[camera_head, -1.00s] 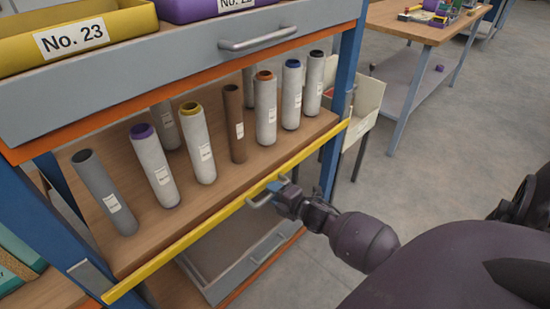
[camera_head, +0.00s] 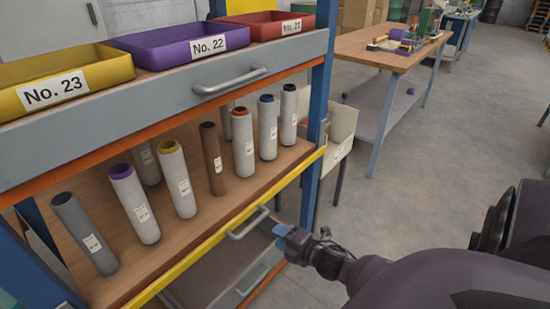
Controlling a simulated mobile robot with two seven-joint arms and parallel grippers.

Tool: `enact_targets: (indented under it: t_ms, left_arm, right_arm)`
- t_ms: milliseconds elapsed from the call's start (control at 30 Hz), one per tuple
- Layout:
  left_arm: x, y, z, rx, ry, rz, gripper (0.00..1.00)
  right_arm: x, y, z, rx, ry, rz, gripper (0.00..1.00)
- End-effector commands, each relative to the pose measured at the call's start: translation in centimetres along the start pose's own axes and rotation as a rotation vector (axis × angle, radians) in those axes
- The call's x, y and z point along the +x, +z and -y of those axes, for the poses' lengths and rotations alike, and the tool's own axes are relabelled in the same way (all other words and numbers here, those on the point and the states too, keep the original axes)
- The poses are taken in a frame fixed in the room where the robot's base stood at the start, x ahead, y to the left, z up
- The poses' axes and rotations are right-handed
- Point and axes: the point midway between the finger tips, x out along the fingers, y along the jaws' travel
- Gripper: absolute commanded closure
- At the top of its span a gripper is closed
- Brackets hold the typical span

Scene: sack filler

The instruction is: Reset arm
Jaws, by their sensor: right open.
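My right gripper (camera_head: 281,232) is at the lower middle of the head view, in front of the shelf's yellow front edge. It is open, and nothing shows between its fingers. A grey drawer handle (camera_head: 248,222) lies just to its left, and the two look apart. My left gripper does not show.
The shelf (camera_head: 106,196) holds several upright rolls, among them a brown roll (camera_head: 213,160). Above are a yellow tray (camera_head: 119,66), a purple tray and a red tray, over a drawer handle (camera_head: 228,82). A workbench (camera_head: 387,59) stands behind; the floor (camera_head: 430,145) at right is clear.

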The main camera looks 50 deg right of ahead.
Motion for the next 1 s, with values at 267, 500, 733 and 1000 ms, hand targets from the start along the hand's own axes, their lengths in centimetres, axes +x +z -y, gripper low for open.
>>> enact_targets:
  t_ms: [267,500,733,1000]
  left_arm:
    - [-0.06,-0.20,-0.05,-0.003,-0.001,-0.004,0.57]
    - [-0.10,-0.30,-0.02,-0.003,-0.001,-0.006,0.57]
    - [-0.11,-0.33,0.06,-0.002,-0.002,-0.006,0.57]
    - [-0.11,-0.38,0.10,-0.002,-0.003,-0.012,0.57]
  right_arm:
    - [-0.34,-0.01,0.00,0.000,0.000,0.000,0.59]
    - [-0.32,-0.01,0.00,0.000,0.000,0.000,0.59]
    - [-0.31,0.01,0.01,0.017,-0.001,0.001,0.59]
    - [-0.15,0.08,-0.28,0.327,-0.038,0.072,0.59]
